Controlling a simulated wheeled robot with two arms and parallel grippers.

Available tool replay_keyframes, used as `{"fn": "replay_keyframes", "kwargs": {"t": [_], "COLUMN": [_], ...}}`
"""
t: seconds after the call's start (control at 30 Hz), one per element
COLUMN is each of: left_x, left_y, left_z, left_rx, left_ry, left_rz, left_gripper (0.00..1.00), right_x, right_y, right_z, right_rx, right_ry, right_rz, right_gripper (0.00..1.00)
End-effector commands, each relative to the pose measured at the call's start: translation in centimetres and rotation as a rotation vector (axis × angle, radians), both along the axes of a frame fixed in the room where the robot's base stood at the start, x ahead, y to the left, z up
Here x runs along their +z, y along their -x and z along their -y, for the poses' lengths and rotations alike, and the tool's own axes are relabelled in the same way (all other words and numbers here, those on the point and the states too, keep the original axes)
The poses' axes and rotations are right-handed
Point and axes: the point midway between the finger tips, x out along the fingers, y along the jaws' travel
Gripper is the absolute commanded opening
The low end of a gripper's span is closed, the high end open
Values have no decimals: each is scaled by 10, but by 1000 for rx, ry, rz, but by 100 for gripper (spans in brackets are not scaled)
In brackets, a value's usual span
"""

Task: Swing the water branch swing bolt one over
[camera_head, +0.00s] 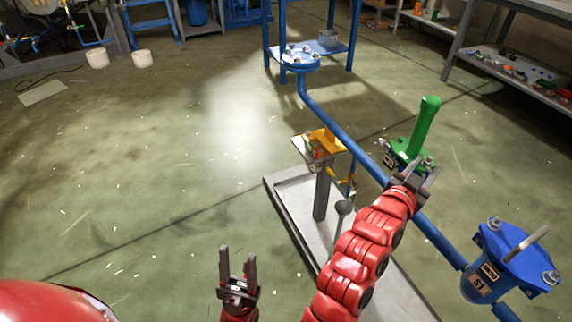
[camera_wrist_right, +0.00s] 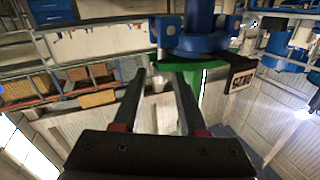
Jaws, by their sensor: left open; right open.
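The branch fitting with a green upright post (camera_head: 427,122) sits on the blue pipe at right, with a green flange and small bolts at its base. My right gripper (camera_head: 428,176) is at this fitting's near side, fingers open. In the right wrist view its open fingers (camera_wrist_right: 160,80) point toward a blue flange (camera_wrist_right: 196,45) with a blue bolt (camera_wrist_right: 163,30) at its edge, just beyond the tips. I cannot tell which bolt is swing bolt one. My left gripper (camera_head: 238,262) is open and empty, low over the floor.
A blue lidded vessel marked S1 (camera_head: 505,265), with bolts and a bar handle, stands at lower right. The blue pipe (camera_head: 340,130) runs to a bolted flange (camera_head: 300,58). A yellow bracket (camera_head: 322,143) stands on a post.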

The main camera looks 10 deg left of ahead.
Motion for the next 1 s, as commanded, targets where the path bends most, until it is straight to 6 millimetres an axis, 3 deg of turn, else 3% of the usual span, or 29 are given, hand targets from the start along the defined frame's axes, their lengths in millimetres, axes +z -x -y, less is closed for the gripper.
{"fn": "replay_keyframes", "kwargs": {"t": [0.73,1.0], "left_x": [1,35], "left_y": [0,0], "left_z": [0,0], "left_rx": [0,0], "left_ry": [0,0], "left_rz": [0,0], "left_gripper": [50,50], "right_x": [2,29], "right_y": [128,107], "right_z": [-74,-118], "right_rx": [7,113], "right_ry": [4,210], "right_rz": [3,-29], "right_gripper": [41,41]}}
